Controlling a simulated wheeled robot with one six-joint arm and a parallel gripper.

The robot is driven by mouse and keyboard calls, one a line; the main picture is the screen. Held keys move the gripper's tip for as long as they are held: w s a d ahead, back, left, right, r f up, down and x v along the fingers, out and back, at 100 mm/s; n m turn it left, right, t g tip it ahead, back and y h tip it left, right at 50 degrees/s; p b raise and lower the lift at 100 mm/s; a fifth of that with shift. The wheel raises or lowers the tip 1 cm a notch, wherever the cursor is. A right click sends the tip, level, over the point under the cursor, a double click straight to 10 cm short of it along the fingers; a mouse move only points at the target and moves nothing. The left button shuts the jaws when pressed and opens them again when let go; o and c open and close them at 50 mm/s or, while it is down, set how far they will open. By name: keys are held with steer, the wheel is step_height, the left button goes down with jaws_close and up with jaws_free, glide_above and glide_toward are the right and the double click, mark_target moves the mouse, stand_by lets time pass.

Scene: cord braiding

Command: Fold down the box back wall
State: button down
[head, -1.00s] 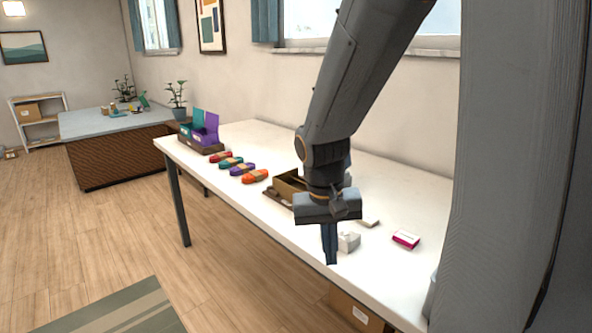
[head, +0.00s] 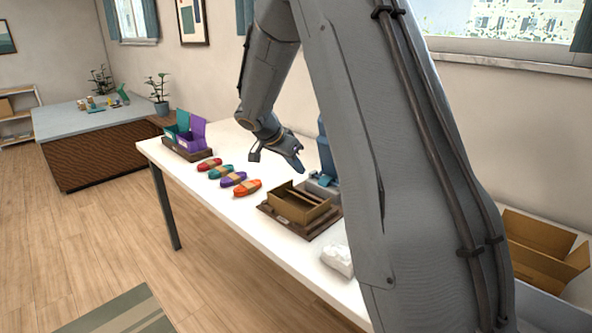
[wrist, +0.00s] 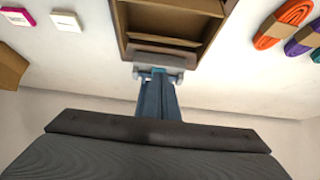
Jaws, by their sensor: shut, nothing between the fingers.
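The brown box (head: 298,214) stands open on a dark brown base (head: 272,216) on the white table. In the wrist view the box (wrist: 122,22) is at the top middle, and its back wall (wrist: 165,41) is the band nearest my gripper; its tilt is hard to tell.
Several cord bundles, the nearest orange (head: 247,188), lie left of the box. An organiser with teal and purple panels (head: 190,138) stands farther left. A larger open carton (head: 540,238) is at right. Small packets (wrist: 66,21) lie nearby.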

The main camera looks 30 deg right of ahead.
steer(key=p+x, duration=0.2)
steer(key=x, duration=0.6)
steer(key=shift+s, duration=0.15)
steer(key=shift+s+a+f+p, duration=0.25)
steer(key=shift+a+f+p, duration=0.35)
steer(key=shift+a+f, duration=0.3)
steer(key=shift+s+a+f, duration=0.15)
steer(key=shift+a+f, duration=0.15)
steer(key=shift+f, duration=0.35)
steer(key=shift+a, duration=0.15)
